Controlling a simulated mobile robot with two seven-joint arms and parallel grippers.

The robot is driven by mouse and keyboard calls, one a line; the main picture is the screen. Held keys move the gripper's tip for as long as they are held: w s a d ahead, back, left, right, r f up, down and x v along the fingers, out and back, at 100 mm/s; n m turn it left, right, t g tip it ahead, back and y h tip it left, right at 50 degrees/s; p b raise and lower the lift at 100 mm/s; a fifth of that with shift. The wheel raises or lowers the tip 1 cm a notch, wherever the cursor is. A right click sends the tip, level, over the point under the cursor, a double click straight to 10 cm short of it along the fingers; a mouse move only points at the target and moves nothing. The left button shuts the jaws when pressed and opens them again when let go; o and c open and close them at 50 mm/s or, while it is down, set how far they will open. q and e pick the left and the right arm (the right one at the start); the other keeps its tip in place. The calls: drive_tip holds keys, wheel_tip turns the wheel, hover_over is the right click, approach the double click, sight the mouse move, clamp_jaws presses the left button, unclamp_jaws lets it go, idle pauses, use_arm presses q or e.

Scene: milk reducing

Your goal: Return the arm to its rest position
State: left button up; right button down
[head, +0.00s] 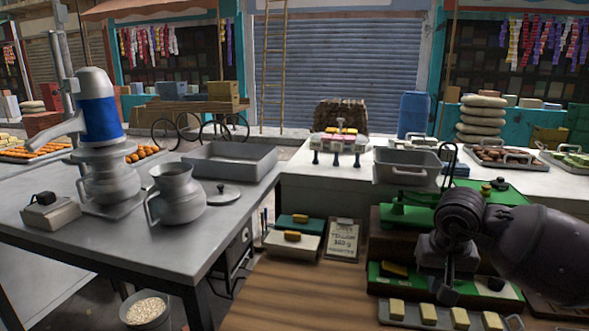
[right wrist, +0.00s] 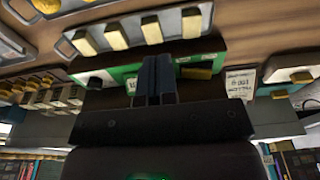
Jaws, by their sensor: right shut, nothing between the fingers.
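My right arm comes in from the right in the head view. Its dark gripper (head: 447,290) points down over the green board at the front right, and its fingers are shut and empty. In the right wrist view the gripper's two fingers (right wrist: 158,78) are together with nothing between them. Below it in the head view are the green board (head: 416,283) and a metal tray (head: 391,312) with several yellow blocks. I cannot tell whether the fingertips touch anything. My left gripper is not in view.
A green scale (head: 404,215) with a grey pan (head: 400,166) stands close behind the gripper. A sign card (head: 342,239) and small trays are to its left. The grey table (head: 120,240) at left holds a jug (head: 176,192) and a blue-banded machine (head: 101,119). Bare wood (head: 290,292) lies front centre.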

drive_tip(key=s+a+f+m+g+y, duration=0.1)
drive_tip(key=s+a+f+y, duration=0.15)
drive_tip(key=a, duration=0.25)
drive_tip(key=s+a+f+m+y, duration=0.1)
drive_tip(key=a+y, duration=0.3)
drive_tip(key=a, duration=0.1)
drive_tip(key=s+a+r+m+t+y, duration=0.1)
drive_tip(key=s+a+r+m+y, duration=0.4)
drive_tip(key=a+m+y, duration=0.45)
drive_tip(key=w+d+r+m+t+h, duration=0.1)
drive_tip(key=d+m+t+h, duration=0.35)
drive_tip(key=m+t, duration=0.75)
drive_tip(key=w+d+r+m+t+h, duration=0.1)
drive_tip(key=d+r+m+t+h, duration=0.3)
drive_tip(key=m, duration=1.4)
drive_tip(key=s+d+f+m+g+h, duration=0.1)
drive_tip(key=s+d+f+m+h, duration=0.3)
drive_tip(key=d+f+m+h, duration=0.75)
drive_tip(key=s+f+m+g+y, duration=0.2)
drive_tip(key=s+f+m+g, duration=0.55)
drive_tip(key=s, duration=0.25)
drive_tip(key=s+f+m+g+y, duration=0.1)
drive_tip(key=s+f+m+g, duration=0.6)
drive_tip(key=s, duration=0.3)
drive_tip(key=w+f+t+y, duration=0.1)
drive_tip(key=w+f+t, duration=0.6)
drive_tip(key=f+t, duration=0.2)
drive_tip(key=shift+f, duration=0.65)
